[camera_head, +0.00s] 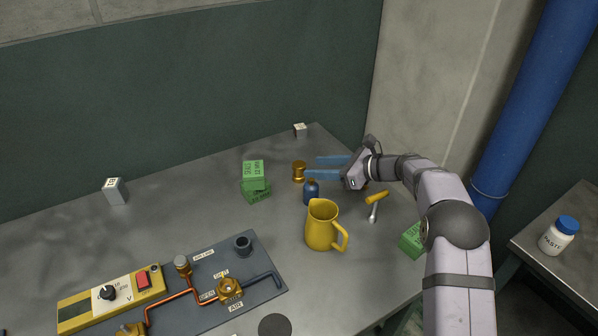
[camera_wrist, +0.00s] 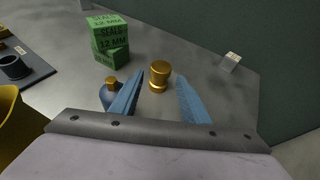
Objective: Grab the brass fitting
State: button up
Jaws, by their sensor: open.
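The brass fitting (camera_head: 299,171) is a small golden spool-shaped piece. It stands upright on the grey table near the back, left of my gripper. My gripper (camera_head: 311,168) has two blue fingers, spread open and pointing left toward the fitting. In the wrist view the brass fitting (camera_wrist: 159,76) lies between and just beyond the tips of my gripper (camera_wrist: 158,78). Nothing is held. I cannot tell whether a finger touches the fitting.
A blue bottle (camera_head: 311,192) with a brass cap stands close to the near finger. Stacked green seal boxes (camera_head: 255,181) are to the left. A yellow pitcher (camera_head: 321,226) stands in front. A small white block (camera_head: 300,130) sits behind.

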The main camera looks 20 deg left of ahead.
aim_at(305, 167)
jog(key=shift+p+x, duration=0.85)
jog(key=shift+x, duration=2)
jog(key=c, duration=1)
jog(key=shift+r, duration=0.1)
notch_tip(305, 167, up, 10)
jog(key=shift+f+b, duration=0.1)
jog(key=shift+b, duration=0.4)
